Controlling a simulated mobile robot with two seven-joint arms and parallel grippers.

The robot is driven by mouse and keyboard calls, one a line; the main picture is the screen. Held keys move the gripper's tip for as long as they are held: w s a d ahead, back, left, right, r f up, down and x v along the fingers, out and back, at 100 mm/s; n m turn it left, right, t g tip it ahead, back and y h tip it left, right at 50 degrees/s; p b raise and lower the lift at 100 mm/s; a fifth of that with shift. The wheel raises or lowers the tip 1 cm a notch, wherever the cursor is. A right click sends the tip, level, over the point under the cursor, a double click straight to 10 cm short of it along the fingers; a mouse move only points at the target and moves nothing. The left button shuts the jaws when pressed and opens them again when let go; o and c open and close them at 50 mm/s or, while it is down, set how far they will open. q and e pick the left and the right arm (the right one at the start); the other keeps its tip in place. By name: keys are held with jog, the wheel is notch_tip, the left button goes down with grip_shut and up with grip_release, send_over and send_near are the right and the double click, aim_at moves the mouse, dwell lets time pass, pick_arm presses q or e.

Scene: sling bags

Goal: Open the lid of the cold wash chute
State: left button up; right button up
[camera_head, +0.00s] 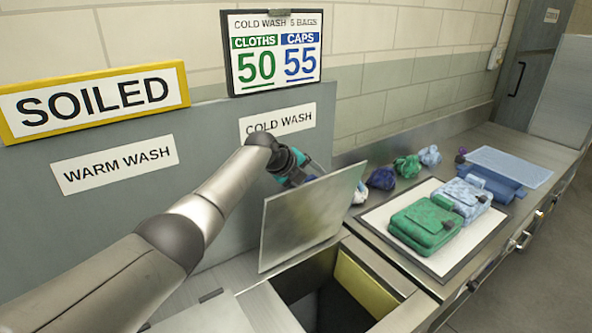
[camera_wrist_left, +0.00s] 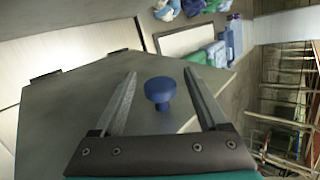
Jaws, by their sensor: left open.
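The cold wash chute lid (camera_head: 310,220) is a flat grey metal panel. It stands raised and steeply tilted beside the dark square chute opening (camera_head: 325,305), which has a yellow inner wall. The COLD WASH sign (camera_head: 278,122) is on the panel behind it. My left gripper (camera_head: 297,167) is at the lid's far side, its fingertips partly hidden by the lid. In the left wrist view the lid (camera_wrist_left: 75,100) bears a round blue knob (camera_wrist_left: 159,90). The open fingers (camera_wrist_left: 160,76) are on either side of the knob, with gaps visible. My right gripper is not in view.
A WARM WASH sign (camera_head: 115,164) and a SOILED sign (camera_head: 95,101) are at left. A white mat (camera_head: 380,216) right of the chute holds green and light-blue bags (camera_head: 425,224). Several crumpled cloths (camera_head: 383,178) lie behind it. A count board (camera_head: 273,52) hangs above.

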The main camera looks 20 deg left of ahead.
pick_arm(q)
jog(key=v, duration=1.5)
dwell(0.4)
